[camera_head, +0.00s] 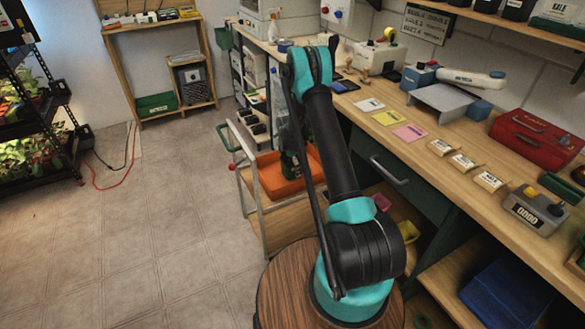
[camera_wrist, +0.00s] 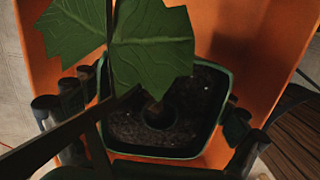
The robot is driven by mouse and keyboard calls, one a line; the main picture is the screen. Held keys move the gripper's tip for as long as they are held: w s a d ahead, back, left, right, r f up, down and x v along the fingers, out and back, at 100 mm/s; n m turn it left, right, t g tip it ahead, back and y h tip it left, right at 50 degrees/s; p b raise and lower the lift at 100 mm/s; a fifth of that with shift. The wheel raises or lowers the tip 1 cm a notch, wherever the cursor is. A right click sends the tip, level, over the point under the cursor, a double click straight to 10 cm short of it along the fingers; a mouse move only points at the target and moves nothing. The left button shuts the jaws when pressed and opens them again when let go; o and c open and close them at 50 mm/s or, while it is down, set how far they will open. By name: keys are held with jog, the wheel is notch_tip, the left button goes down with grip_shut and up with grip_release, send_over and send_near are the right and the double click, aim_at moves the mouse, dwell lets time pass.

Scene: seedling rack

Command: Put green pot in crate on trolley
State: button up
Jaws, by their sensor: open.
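The green pot (camera_wrist: 196,112) holds dark soil and a seedling with large green leaves (camera_wrist: 150,45). In the wrist view it is inside the orange crate (camera_wrist: 262,55), whose walls rise around it. The crate (camera_head: 273,182) sits on the trolley (camera_head: 257,205) in the head view. My gripper (camera_wrist: 150,115) is open, with dark fingers to the left and right of the pot. I cannot tell whether they touch it. Leaves hide part of the pot's rim. In the head view my arm hides much of the crate, and the pot is hard to make out.
A long wooden workbench (camera_head: 440,140) with cards, boxes and a red toolbox (camera_head: 535,140) runs along the right. A plant rack (camera_head: 35,130) stands at the left.

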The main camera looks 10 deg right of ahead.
jog(key=s+r+m, duration=0.2)
jog(key=s+r, duration=0.2)
jog(key=r, duration=0.7)
jog(key=s+r+m, duration=0.2)
jog(key=s+r, duration=0.2)
jog(key=r, duration=0.6)
jog(key=s+r+m+t, duration=0.2)
jog(key=s+r+m, duration=0.45)
jog(key=s, duration=0.35)
jog(key=s+d+m+t+y, duration=0.1)
jog(key=s+m, duration=0.9)
jog(key=s, duration=1.3)
jog(key=shift+s+d+r+t, duration=0.2)
jog(key=shift+s+t, duration=0.05)
jog(key=shift+t, duration=0.15)
jog(key=shift+m, duration=0.25)
jog(key=shift+c, duration=0.4)
